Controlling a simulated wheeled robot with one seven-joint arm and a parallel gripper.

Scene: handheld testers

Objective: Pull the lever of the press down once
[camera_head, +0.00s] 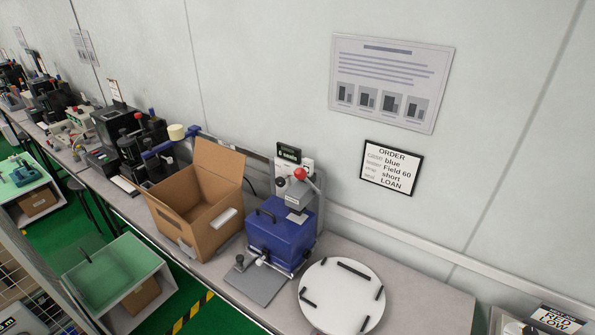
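The press (299,197) stands on the bench right of centre, against the wall. It has a grey head and a small dark display on top. Its lever ends in a red ball knob (300,174), which is raised at the top of the press. A blue box-shaped case (280,238) with a dark handle stands at the front of the press and hides its lower part. I cannot tell whether the case touches the press head. My gripper is not in view.
An open cardboard box (196,210) stands just left of the press. A white round tray (341,298) with several dark bars lies to the right. A grey plate (258,287) lies in front. An order sign (391,168) hangs on the wall. The bench right of the tray is clear.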

